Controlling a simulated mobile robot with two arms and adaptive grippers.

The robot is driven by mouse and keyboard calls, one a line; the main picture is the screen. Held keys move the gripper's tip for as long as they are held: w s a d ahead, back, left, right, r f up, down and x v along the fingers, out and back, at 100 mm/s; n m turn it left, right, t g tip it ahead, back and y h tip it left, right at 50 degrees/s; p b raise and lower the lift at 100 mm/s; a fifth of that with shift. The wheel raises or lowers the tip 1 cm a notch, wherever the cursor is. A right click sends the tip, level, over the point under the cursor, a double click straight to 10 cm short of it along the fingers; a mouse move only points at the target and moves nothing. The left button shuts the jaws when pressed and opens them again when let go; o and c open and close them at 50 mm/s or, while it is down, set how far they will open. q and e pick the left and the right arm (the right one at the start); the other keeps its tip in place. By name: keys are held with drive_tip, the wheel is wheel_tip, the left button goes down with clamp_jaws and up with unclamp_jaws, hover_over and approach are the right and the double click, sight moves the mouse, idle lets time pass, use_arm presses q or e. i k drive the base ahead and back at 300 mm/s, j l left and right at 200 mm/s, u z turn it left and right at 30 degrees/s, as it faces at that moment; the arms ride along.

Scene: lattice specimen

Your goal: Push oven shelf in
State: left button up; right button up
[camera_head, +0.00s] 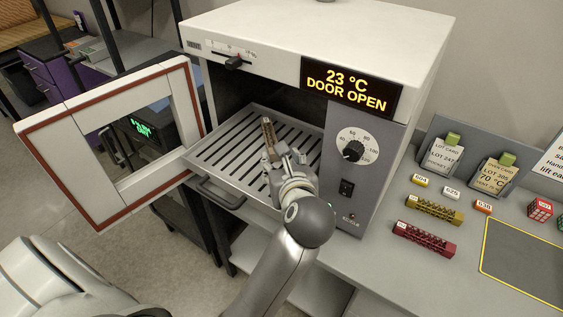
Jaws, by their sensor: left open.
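The oven (375,120) is a white and grey box with its door (45,150) swung open to the left. Its slotted metal shelf (215,152) is pulled partly out of the dark chamber, with a dark handle (220,194) on its front edge. A narrow brown lattice piece (268,130) lies on the shelf. My left gripper (284,152) is open over the right part of the shelf, just in front of the lattice piece. I cannot tell whether it touches either one. My right gripper is not in view.
The display (349,87) reads 23 °C, DOOR OPEN. On the bench to the right lie a yellow lattice (433,209), a red lattice (424,239), numbered tags, two lot cards and a yellow-edged grey mat (525,262). The open door fills the left side.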

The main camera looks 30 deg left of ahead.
sight(229, 157)
drive_tip(key=u, duration=1.35)
drive_tip(key=i+l+z, duration=0.1)
drive_tip(key=z, duration=0.15)
drive_tip(key=i, duration=0.1)
